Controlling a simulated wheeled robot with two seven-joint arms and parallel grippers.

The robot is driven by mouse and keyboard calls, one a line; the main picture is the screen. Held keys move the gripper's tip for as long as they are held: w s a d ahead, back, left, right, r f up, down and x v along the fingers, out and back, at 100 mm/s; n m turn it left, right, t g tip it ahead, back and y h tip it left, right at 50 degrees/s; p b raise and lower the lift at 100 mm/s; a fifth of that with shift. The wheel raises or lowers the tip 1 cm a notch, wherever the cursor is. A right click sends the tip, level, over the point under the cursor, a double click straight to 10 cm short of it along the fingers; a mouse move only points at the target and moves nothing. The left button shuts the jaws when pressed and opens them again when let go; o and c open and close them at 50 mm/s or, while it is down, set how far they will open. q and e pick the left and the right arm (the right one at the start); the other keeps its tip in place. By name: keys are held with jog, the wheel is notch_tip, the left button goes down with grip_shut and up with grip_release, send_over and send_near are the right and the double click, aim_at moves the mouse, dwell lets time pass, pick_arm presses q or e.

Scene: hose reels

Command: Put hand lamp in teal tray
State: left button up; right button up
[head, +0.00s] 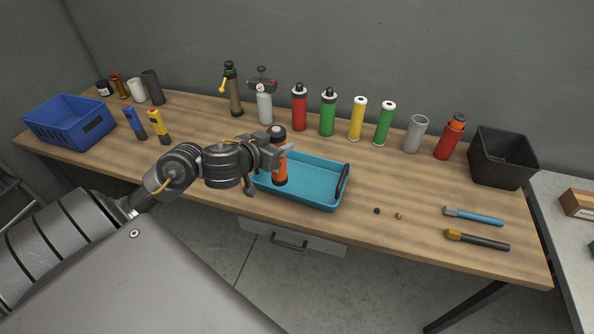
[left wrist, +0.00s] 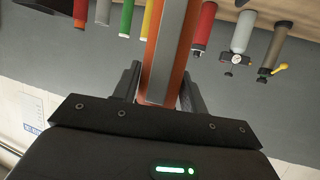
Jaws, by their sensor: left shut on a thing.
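The hand lamp (head: 280,172), orange with black ends, stands roughly upright in my left gripper (head: 273,163). In the left wrist view the orange body of the hand lamp (left wrist: 172,50) runs between the two dark fingers. The teal tray (head: 318,200) lies on the workbench, a shallow tray with a dark handle at its right end. The lamp is over the left part of the tray in the head view. I cannot tell whether its lower end touches the tray floor. My left gripper hides part of the lamp and the tray's left end. My right gripper is not in view.
Several bottles and cylinders stand along the back of the wooden bench (head: 220,185). A blue basket (head: 70,125) is at the left, a black bin (head: 502,160) at the right. Two brushes (head: 475,215) and small bits lie right of the tray.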

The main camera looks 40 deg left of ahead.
pick_arm(q)
jog(key=w+a+f+b, duration=0.3)
jog(key=w+a+f, duration=0.4)
jog(key=w+f, duration=0.4)
jog(key=shift+w+f, duration=0.15)
jog(key=shift+f, duration=0.75)
jog(key=shift+f+b, duration=0.15)
jog(key=shift+b, duration=0.15)
jog(key=o, duration=1.1)
jog(key=shift+c, duration=0.2)
jog(key=shift+o, duration=0.2)
